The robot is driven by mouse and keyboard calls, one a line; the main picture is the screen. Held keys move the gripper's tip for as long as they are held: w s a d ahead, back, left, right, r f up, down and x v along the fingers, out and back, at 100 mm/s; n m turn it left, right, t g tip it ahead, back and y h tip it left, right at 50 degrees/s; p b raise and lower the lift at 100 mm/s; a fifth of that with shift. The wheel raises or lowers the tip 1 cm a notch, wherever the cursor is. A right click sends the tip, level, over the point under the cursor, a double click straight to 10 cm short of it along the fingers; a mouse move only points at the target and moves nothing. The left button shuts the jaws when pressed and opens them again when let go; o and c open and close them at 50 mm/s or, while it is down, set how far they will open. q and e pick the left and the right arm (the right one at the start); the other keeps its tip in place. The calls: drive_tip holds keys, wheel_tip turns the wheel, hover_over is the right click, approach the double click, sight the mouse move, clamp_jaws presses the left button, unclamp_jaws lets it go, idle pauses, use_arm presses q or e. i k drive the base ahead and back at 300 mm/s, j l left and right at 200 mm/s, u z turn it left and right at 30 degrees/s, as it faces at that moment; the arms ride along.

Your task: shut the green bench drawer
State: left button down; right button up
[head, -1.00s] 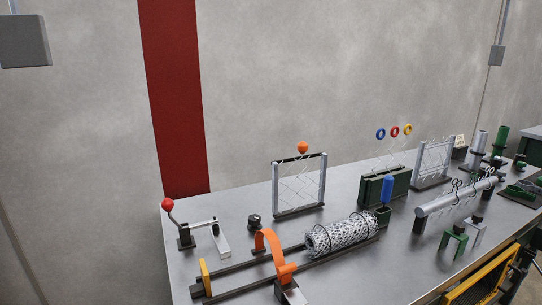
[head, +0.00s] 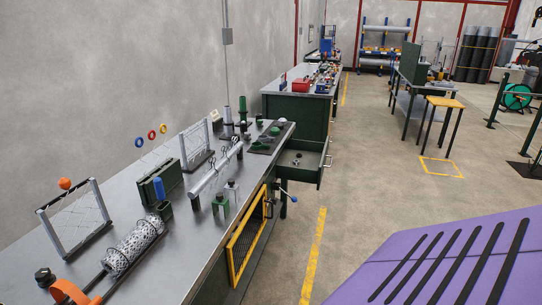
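The green bench drawer (head: 303,171) is pulled out from the right-hand side of the near metal-topped bench (head: 190,245), toward its far end. Its open top shows a small item (head: 296,161) inside, too small to name. The drawer front (head: 324,162) faces the aisle, with a gap between it and the bench side. Neither of my grippers is in view, so I cannot see their state.
A green cabinet bench (head: 296,116) stands beyond. The concrete aisle (head: 380,185) right of the drawer is clear.

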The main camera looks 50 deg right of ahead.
sight(310, 168)
drive_tip(key=z, duration=1.15)
drive_tip(key=i+l+z, duration=0.15)
drive_tip(key=l, duration=0.15)
drive_tip(key=i+l+z, duration=0.2)
drive_tip(key=l+z, duration=0.15)
drive_tip(key=l, duration=0.25)
drive_tip(key=i+l, duration=0.35)
drive_tip(key=i+l+u, duration=0.3)
drive_tip(key=i, duration=0.35)
drive_tip(key=i+l+u, duration=0.35)
drive_tip(key=i+l, duration=0.15)
drive_tip(key=i, duration=0.1)
